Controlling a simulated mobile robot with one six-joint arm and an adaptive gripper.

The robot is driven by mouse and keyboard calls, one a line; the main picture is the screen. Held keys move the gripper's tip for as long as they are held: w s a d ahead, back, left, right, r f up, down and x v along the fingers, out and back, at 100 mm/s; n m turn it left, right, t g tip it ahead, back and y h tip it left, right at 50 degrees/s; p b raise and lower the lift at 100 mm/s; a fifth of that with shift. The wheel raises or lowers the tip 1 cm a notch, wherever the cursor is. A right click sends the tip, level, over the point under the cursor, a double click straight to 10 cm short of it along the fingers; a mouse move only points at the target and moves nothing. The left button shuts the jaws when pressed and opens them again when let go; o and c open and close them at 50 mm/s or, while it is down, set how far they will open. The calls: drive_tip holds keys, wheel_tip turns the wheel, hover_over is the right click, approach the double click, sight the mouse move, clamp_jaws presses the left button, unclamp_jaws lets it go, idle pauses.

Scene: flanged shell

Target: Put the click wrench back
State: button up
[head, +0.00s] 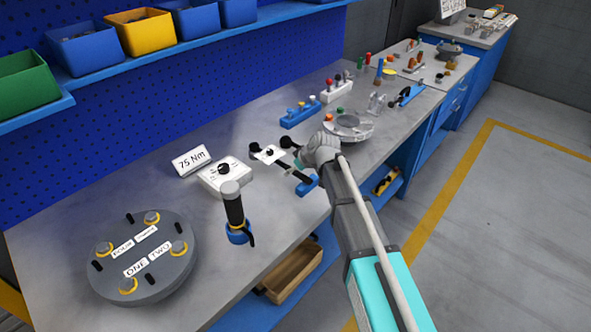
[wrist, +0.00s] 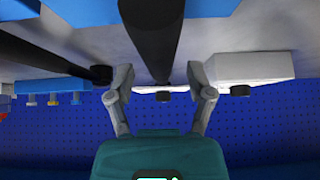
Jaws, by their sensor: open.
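My gripper (wrist: 163,75) is open in the wrist view, its two grey fingers on either side of the end of a thick black bar (wrist: 157,40). They do not visibly press on it. In the head view a dark bar (head: 293,169) lies beside a blue piece (head: 307,185) at the bench's front edge, close to my wrist; my fingertips are hidden there. A black-handled tool (head: 234,209) with a grey top stands upright in a blue collar (head: 238,236) to the left. I cannot tell for certain which of these is the click wrench.
A round grey flanged part (head: 140,258) with bolts sits at the bench's left. A white box (head: 226,172) with a black knob stands before the 75 Nm sign (head: 190,159). A blue bolt block (head: 300,116) and a round plate (head: 348,127) lie farther back. Bare bench (head: 110,190) shows at left.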

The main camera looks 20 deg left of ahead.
drive_tip(key=shift+p+v, duration=4.45)
drive_tip(key=shift+v, duration=1.3)
drive_tip(key=s+d+f+m+g+h, duration=0.1)
drive_tip(key=s+d+m, duration=0.3)
drive_tip(key=d, duration=0.8)
drive_tip(key=s+d+f+m+g+h, duration=0.1)
drive_tip(key=s+d+m+h, duration=0.2)
drive_tip(key=d, duration=1)
drive_tip(key=s+d+f+m+h, duration=0.1)
drive_tip(key=s+d+m, duration=0.5)
drive_tip(key=d, duration=0.6)
drive_tip(key=shift+s+d+f+g+h, duration=0.3)
drive_tip(key=shift+s+f+g+h, duration=0.15)
drive_tip(key=shift+h, duration=0.45)
